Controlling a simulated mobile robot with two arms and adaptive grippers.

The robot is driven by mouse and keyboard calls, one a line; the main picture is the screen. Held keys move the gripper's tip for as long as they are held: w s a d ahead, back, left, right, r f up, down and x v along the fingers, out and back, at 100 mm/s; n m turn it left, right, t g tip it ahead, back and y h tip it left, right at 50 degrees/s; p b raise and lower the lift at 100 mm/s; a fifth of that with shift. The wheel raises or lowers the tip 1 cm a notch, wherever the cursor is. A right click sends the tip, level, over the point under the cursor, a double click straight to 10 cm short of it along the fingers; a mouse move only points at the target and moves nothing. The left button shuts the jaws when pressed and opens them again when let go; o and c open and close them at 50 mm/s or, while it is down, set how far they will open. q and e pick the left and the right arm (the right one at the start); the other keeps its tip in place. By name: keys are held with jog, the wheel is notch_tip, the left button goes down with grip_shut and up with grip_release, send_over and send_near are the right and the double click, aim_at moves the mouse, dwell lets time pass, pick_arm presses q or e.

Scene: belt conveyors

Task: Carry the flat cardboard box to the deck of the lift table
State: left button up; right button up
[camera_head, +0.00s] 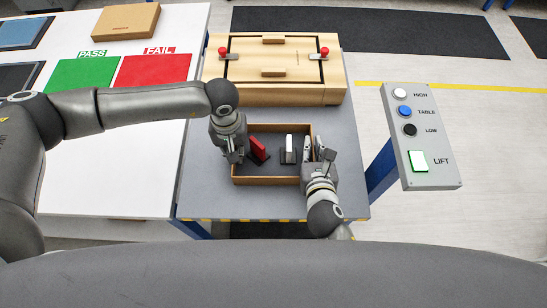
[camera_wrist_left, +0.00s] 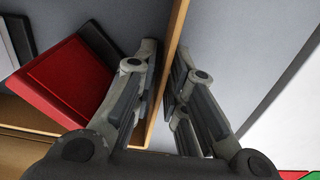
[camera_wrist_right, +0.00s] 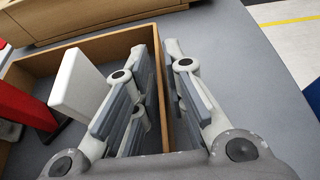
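The flat cardboard box (camera_head: 265,181) is open and shallow, with red and white parts inside. It is on or just above the grey deck (camera_head: 205,190) with a yellow-black front edge, seemingly the lift table's; I cannot tell whether it touches. My left gripper (camera_head: 235,152) is at its left wall, which runs between the fingers in the left wrist view (camera_wrist_left: 165,65). My right gripper (camera_head: 318,152) is at its right wall, which passes between the close-set fingers in the right wrist view (camera_wrist_right: 158,70). Both grippers look shut on the walls. The right gripper hides part of the box.
A wooden fixture (camera_head: 275,95) with red knobs stands behind the box. A panel (camera_head: 420,150) marked LIFT stands at the right. The white bench (camera_head: 115,180) at the left holds green PASS (camera_head: 82,71) and red FAIL (camera_head: 152,69) mats and a closed brown box (camera_head: 127,20).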

pick_arm(q)
jog(key=shift+o, duration=0.8)
pick_arm(e)
jog(key=shift+o, duration=0.8)
jog(key=shift+s+r, duration=0.15)
jog(key=shift+s, duration=0.1)
pick_arm(q)
notch_tip(320, 180, up, 12)
pick_arm(e)
jog(key=v, duration=1.1)
jog(key=shift+s, duration=0.3)
